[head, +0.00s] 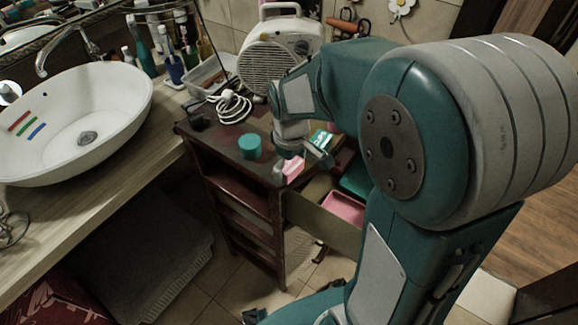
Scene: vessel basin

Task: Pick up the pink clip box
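A small pink box (293,168), which looks like the clip box, is at the front edge of the dark red-brown cabinet top (222,137). My gripper (301,168) points down over this edge. Its two fingers look spread apart, one left of the pink box and one to its right. The pink box shows between them, close to the left finger. I cannot tell whether either finger touches it. My arm hides part of the cabinet top.
A second pink item (344,208) lies in the open drawer (318,216) below. On the cabinet stand a teal round container (250,147), a white heater (278,52) and a coiled white cable (230,106). A white basin (75,120) is at left.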

